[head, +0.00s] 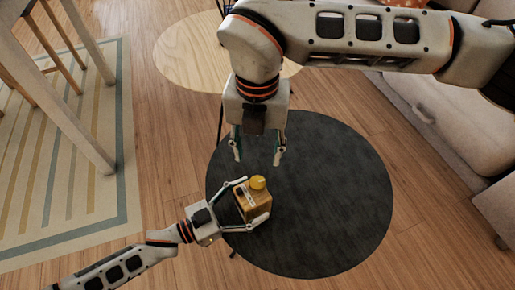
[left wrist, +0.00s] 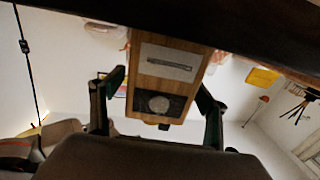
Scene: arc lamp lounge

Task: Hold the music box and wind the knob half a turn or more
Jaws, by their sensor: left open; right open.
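The music box (head: 254,206) is a small wooden, yellow-brown box standing on the dark round table (head: 340,200), with a yellow knob (head: 258,183) on top. My left gripper (head: 256,200) is open, with one finger on each side of the box. In the left wrist view, the box (left wrist: 180,50) sits between the two fingers (left wrist: 160,97), showing a light panel and a dark panel with a grey disc. Whether the fingers touch it I cannot tell. My right gripper (head: 258,160) is open and empty, pointing down above and behind the knob.
The rest of the dark table is bare. A light wooden round table (head: 185,55) stands behind, partly hidden by my right arm. A sofa (head: 440,110) is at the right. A striped rug (head: 70,190) and a wooden table leg (head: 60,105) are at the left.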

